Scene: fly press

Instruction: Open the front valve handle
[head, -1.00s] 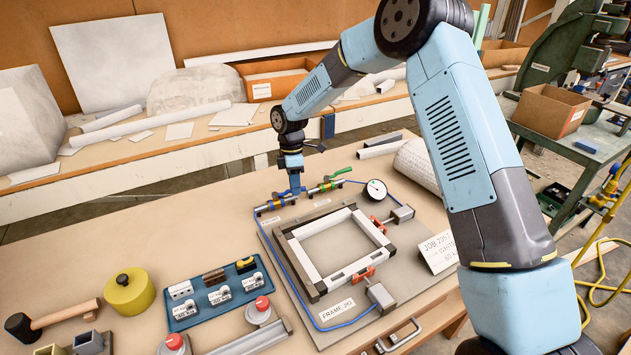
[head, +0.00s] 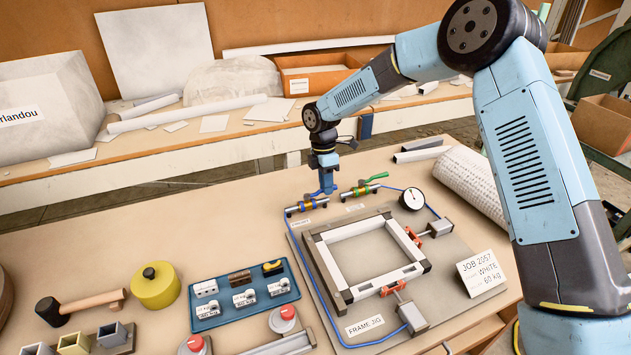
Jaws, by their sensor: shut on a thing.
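Two small brass-and-grey valves sit at the back edge of the fixture board. The left valve (head: 304,206) has a blue handle (head: 314,193) and a small tag (head: 301,223) too small to read surely; I take it as the front valve. The right valve (head: 361,191) has a green handle (head: 378,176) slanting up to the right. My gripper (head: 327,190) points down at the blue handle, at the right end of the left valve, and is shut on it. The fingers hide part of the handle, so its exact angle is unclear.
A white frame (head: 321,256) lies clamped on the board. A dial gauge (head: 412,199) stands right of the valves, with blue hoses around. A blue tray (head: 243,319) of parts and a yellow pot (head: 155,286) are at left.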

